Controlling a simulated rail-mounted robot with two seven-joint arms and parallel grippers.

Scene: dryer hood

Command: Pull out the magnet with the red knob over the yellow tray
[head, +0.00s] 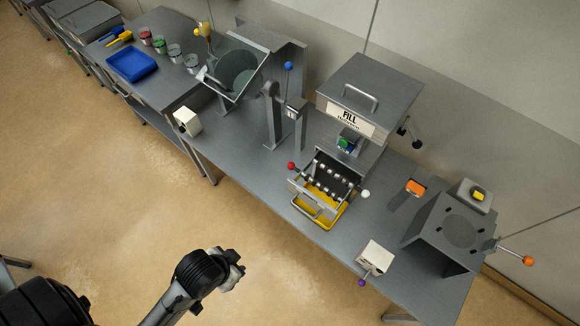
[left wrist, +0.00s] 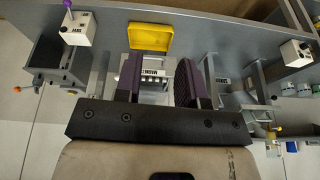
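In the head view the red knob (head: 291,165) sticks out at the left of the dark magnet unit (head: 331,176) with pale metal pieces, below the FILL hood. The yellow tray (head: 325,222) sits under its front, with a metal handle there. In the left wrist view the yellow tray (left wrist: 150,38) shows beyond the fingers; the red knob cannot be made out. My left gripper (left wrist: 157,75) is open, its two purple fingers apart with nothing seen held. In the head view this gripper (head: 231,268) hangs in front of the bench, well apart from the tray. My right gripper is not in view.
A white knob (head: 366,194) is right of the magnet unit. A white box with a purple knob (head: 361,283) stands at the front edge. The FILL hood (head: 366,95) stands behind. The blue tray (head: 131,64) is far left. Floor before the bench is clear.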

